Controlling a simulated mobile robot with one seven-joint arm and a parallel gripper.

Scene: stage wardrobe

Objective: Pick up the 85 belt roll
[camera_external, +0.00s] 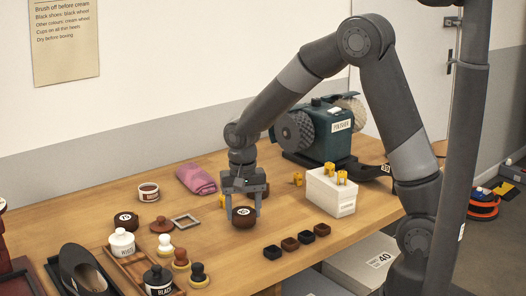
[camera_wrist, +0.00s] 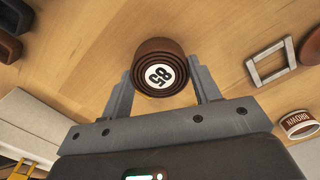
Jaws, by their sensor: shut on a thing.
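The 85 belt roll (camera_wrist: 158,58) is a dark brown coil with a white label reading 85 in the wrist view. It also shows in the outside view (camera_external: 244,217), low over the middle of the wooden table (camera_external: 330,240). My gripper (camera_external: 243,205) points down with its two fingers shut on the sides of the roll. The fingers show on both sides of it in the wrist view (camera_wrist: 160,85). I cannot tell whether the roll touches the table.
Another dark roll (camera_external: 126,221) lies to the left. A metal buckle frame (camera_external: 186,220) is near my gripper on the left. Several dark small blocks (camera_external: 289,244) lie in front right. A white box (camera_external: 331,193) and a green polisher (camera_external: 325,135) stand right and behind.

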